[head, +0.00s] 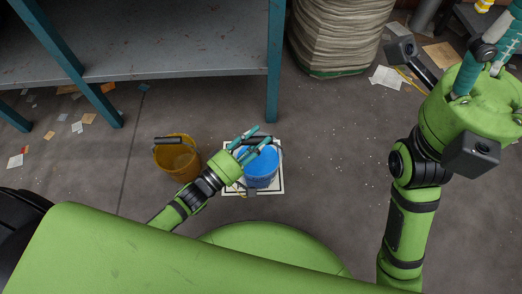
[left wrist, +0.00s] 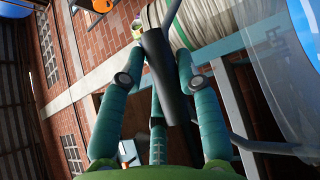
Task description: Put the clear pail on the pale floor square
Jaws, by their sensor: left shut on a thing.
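The clear pail (head: 260,172) looks blue inside in the head view. It stands over the pale floor square (head: 277,190), whose dark-lined border shows around it; I cannot tell if its base touches the floor. In the left wrist view its see-through wall (left wrist: 285,75) fills the right side, with a wire handle. My left gripper (head: 254,142) is shut on the pail's dark handle grip (left wrist: 168,75), above the pail's upper left rim. My right gripper (head: 488,62) is raised at the upper right, its fingertips partly cut off.
A yellow pail (head: 177,162) with a dark handle grip stands just left of my left gripper. A grey table (head: 170,45) with teal legs is behind it. A stack of pale sacks (head: 340,35) stands at the back. Paper scraps litter the floor; the centre right floor is clear.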

